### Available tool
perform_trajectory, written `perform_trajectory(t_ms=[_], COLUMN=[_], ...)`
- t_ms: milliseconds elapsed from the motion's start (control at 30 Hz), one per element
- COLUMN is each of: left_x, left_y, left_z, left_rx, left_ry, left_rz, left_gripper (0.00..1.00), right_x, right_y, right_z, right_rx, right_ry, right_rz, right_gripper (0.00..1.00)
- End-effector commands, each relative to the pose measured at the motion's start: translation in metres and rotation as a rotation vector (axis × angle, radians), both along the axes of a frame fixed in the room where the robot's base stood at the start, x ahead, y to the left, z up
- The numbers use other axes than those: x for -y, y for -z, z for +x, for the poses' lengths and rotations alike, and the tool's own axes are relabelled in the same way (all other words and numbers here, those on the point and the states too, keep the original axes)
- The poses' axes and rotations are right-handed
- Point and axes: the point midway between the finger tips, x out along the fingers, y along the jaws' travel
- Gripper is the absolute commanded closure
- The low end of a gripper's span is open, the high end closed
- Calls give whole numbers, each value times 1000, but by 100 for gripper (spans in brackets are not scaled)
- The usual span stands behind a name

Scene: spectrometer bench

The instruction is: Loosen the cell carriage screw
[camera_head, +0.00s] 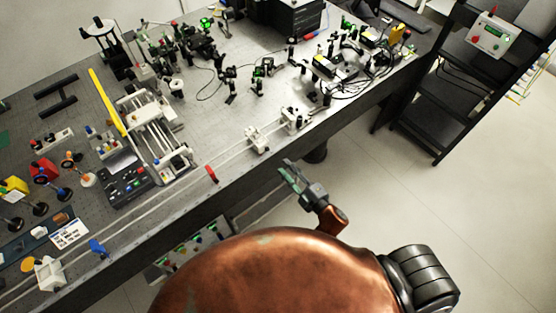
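A long pale rail (150,207) runs along the bench's front edge and bears white carriages. Two carriages, one at the right (257,139) and one farther right (291,117), stand close together. A third white carriage (49,273) stands at the lower left. A red piece (211,174) and a blue piece (97,248) sit along the rail. The cell carriage screw is too small to pick out. My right gripper (284,170) is in front of the bench edge, below and right of the two close carriages, apart from them. Its fingers look parted and empty. My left gripper is out of view.
The bench top (225,120) holds crowded optics at the back and a dark control box (126,184) at the left. A panel with buttons (190,250) is below the front edge. A black shelf rack (440,115) stands at the right. Floor (400,210) between is clear.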

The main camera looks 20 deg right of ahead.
Motion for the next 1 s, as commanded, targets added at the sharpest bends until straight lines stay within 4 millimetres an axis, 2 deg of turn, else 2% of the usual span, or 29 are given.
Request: perform_trajectory(t_ms=[100, 233, 833, 933, 1000], left_x=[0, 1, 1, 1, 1], left_y=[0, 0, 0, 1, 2], left_z=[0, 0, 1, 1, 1], left_rx=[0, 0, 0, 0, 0], left_ry=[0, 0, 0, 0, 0], left_rz=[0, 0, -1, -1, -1], left_gripper=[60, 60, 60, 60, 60], right_x=[6, 8, 8, 12, 19], right_y=[1, 0, 1, 17, 43], right_z=[-15, -22, -23, -23, -23], right_rx=[-1, 0, -2, -34, -88], right_ry=[0, 0, 0, 13, 34], right_rz=[0, 0, 0, 14, 39], right_gripper=[71, 71, 71, 71, 71])
